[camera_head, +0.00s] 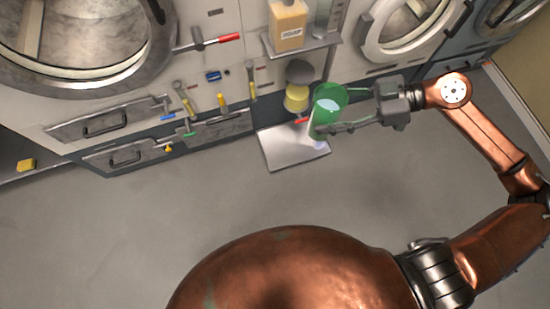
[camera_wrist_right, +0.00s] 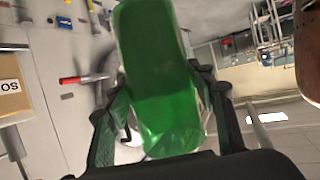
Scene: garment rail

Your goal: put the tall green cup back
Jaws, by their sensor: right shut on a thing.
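The tall green cup (camera_head: 326,108) is see-through and slightly tilted in the head view, in front of the machine wall. My right gripper (camera_head: 345,108) is shut on it, with its fingers around the cup's sides. In the right wrist view the cup (camera_wrist_right: 160,75) fills the middle, between the two dark fingers of the right gripper (camera_wrist_right: 160,120). The cup is held above a pale metal tray (camera_head: 290,155) that juts out from the wall near the floor. It hides part of the tray's right side. My left gripper is not in view.
A yellow cylinder (camera_head: 296,98) under a dark round part is just left of the cup. Red-handled levers (camera_head: 229,37) and several taps stick out at left. The grey floor (camera_head: 230,200) is clear.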

